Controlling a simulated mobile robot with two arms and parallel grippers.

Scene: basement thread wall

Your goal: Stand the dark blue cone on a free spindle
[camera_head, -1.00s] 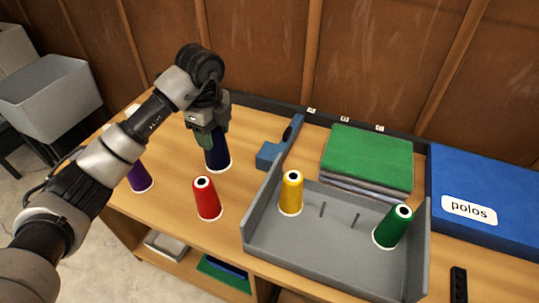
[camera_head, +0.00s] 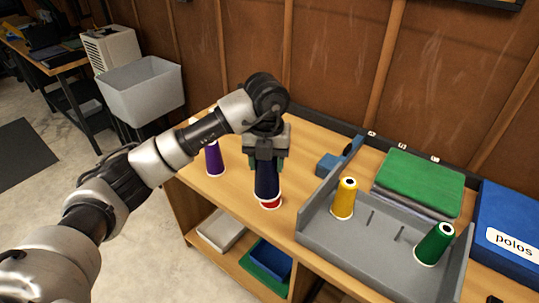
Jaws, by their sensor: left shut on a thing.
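My left gripper (camera_head: 267,160) points down and is shut on the dark blue cone (camera_head: 266,183), which hangs upright and looks lifted off the table. The cone covers most of a red cone (camera_head: 272,205), whose lower rim shows below it. A grey tray (camera_head: 350,252) stands to the right. Two bare thin spindles, one (camera_head: 370,217) and another (camera_head: 399,233), rise between a yellow cone (camera_head: 344,200) and a green cone (camera_head: 434,244) in the tray. My right gripper is not in view.
A purple cone (camera_head: 214,160) stands left of the held cone, near my left arm. A blue tool (camera_head: 329,166) lies behind the tray. Folded green cloth (camera_head: 420,178) and a blue polos box (camera_head: 508,218) are at the right. The tray has raised walls.

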